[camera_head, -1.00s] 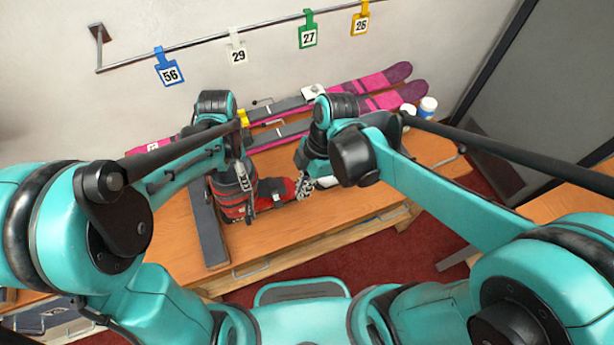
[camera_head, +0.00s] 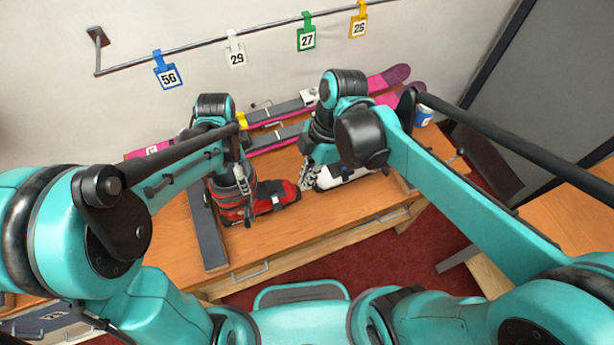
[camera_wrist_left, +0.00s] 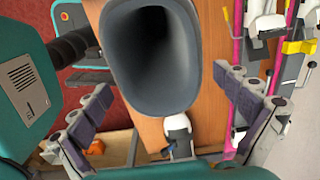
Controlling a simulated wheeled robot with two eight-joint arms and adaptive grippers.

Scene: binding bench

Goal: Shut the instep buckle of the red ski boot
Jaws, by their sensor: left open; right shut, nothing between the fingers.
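The red ski boot (camera_head: 268,199) stands on the wooden bench in the head view, toe to the right. My left gripper (camera_head: 240,182) is over its upper part and hides much of the cuff. In the left wrist view the open fingers stand apart on either side of a dark grey boot opening (camera_wrist_left: 152,45). My right gripper (camera_head: 308,180) is shut and empty, just right of the red toe, apart from the buckles as far as I can see. The instep buckle's state cannot be told; it is small and partly hidden.
A white boot (camera_head: 342,177) stands behind my right gripper. Pink and grey skis (camera_head: 285,132) lie along the wall side. A blue and white can (camera_head: 424,117) is at the right end. The bench front (camera_head: 290,240) is clear.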

